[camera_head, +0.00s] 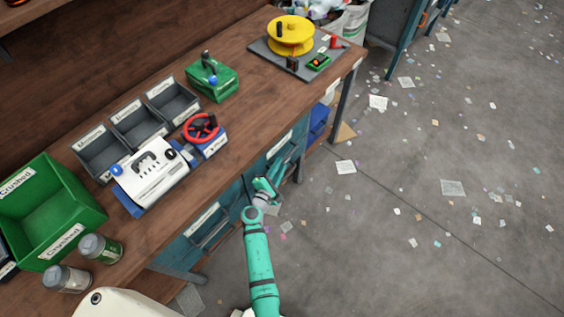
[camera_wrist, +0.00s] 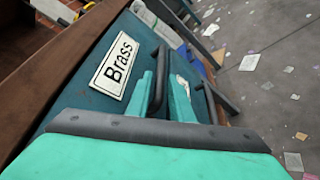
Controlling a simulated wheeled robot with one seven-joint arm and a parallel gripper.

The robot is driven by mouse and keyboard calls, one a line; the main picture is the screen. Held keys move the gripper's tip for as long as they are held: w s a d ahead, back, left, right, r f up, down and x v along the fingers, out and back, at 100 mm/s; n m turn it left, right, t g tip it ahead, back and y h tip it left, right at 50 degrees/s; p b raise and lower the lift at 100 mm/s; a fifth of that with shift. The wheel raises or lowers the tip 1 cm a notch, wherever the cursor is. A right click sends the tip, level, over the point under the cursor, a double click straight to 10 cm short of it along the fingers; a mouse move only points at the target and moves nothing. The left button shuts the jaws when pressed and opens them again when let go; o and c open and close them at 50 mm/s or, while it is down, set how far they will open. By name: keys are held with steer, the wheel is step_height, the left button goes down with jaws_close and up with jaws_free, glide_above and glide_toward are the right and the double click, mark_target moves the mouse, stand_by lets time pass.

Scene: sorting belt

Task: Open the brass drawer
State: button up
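The brass drawer (camera_wrist: 92,92) has a teal front with a white label reading "Brass" in the wrist view. It looks closed. Its dark bar handle (camera_wrist: 160,68) stands out from the front, to the right of the label. My gripper (camera_wrist: 161,78) has its two green fingers on either side of the handle, apart from each other. Contact with the handle cannot be made out. In the head view my gripper (camera_head: 266,186) is beside the bench's front side, below the tabletop, and partly covers the drawer fronts there.
The wooden bench (camera_head: 237,125) carries a green crate (camera_head: 50,225), several grey bins, a white device (camera_head: 153,175), a red wheel (camera_head: 201,128) and a yellow reel (camera_head: 290,35). Another labelled drawer front (camera_head: 203,216) is nearer. The floor to the right is open, with scattered paper.

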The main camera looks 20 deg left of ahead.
steer(key=shift+x, duration=1.55)
